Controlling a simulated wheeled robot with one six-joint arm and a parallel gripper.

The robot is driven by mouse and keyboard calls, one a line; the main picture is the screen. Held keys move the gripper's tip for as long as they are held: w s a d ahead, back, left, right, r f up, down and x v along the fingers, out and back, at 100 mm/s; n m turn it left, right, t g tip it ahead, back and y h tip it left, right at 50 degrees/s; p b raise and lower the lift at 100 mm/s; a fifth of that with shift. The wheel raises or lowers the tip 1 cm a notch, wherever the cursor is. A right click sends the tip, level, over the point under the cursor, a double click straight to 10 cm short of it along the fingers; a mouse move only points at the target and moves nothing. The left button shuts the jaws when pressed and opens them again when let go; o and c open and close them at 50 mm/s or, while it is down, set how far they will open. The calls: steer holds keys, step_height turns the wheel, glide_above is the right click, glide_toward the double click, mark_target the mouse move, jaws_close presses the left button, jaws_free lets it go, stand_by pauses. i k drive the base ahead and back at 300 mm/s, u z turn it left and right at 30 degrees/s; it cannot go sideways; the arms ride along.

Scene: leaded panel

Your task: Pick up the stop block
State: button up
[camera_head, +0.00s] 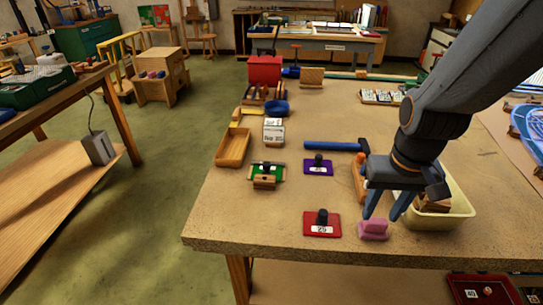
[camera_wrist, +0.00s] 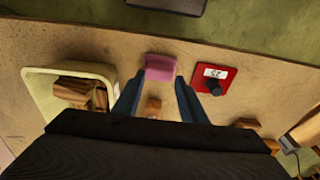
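A small pink block (camera_head: 373,230) lies near the table's front edge; no label shows whether it is the stop block. My gripper (camera_head: 382,212) is open above the table, with its fingertips close to the pink block. In the wrist view the pink block (camera_wrist: 160,68) appears just beyond and between the tips of my open gripper (camera_wrist: 160,80). I cannot tell whether the fingers touch it. A small wooden piece (camera_wrist: 153,105) shows between the fingers, nearer the wrist.
A cream bin (camera_head: 462,208) with wooden blocks stands right of the gripper. A red plate with a black knob (camera_head: 322,223) lies left of the pink block. The front left table corner is clear.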

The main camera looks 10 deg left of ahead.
mark_target(260, 182)
steer(key=k, duration=0.5)
steer(key=u, duration=1.8)
steer(key=i, duration=1.15)
steer(key=z, duration=2.85)
